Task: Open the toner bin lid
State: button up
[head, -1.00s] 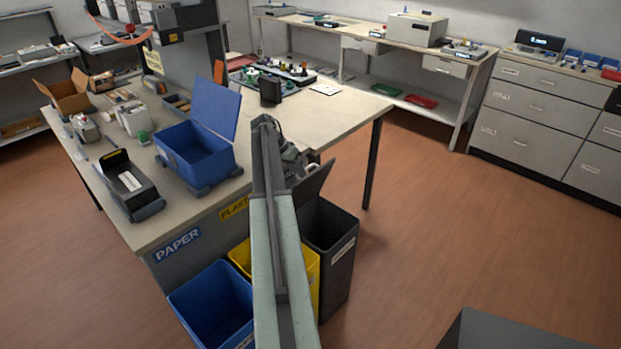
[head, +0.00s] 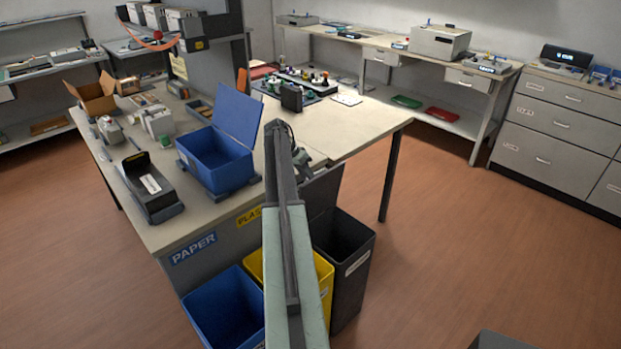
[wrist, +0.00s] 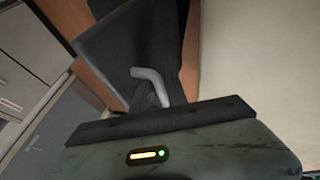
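The dark grey bin (head: 345,262) stands on the floor at the table's right end, with a pale label I cannot read. Its dark lid (head: 322,192) is raised and tilted, leaving the bin's mouth open. My arm covers part of the lid and bin. My gripper (head: 308,160) is beside the table edge, above the lid, mostly hidden behind my arm. In the wrist view, a light grey bent finger (wrist: 152,82) shows in front of a dark panel (wrist: 125,40), perhaps the lid or bin. I cannot tell whether they touch, or how far the fingers are apart.
A yellow bin (head: 322,280) and a blue bin (head: 225,308) stand left of the dark bin. The table (head: 345,125) carries an open blue box (head: 222,165) and a black device (head: 148,188).

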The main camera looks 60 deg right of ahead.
jog(key=shift+o, duration=0.7)
jog(key=shift+d+f, duration=0.1)
jog(key=shift+r, duration=0.35)
jog(key=s+a+r+p, duration=0.2)
jog(key=s+a, duration=0.2)
jog(key=a, duration=0.3)
jog(key=s+a+r+p, duration=0.2)
jog(key=s+a+p, duration=0.1)
jog(key=a, duration=0.4)
jog(key=shift+s+r, duration=0.2)
jog(key=shift+s, duration=0.3)
jog(key=shift+d, duration=0.1)
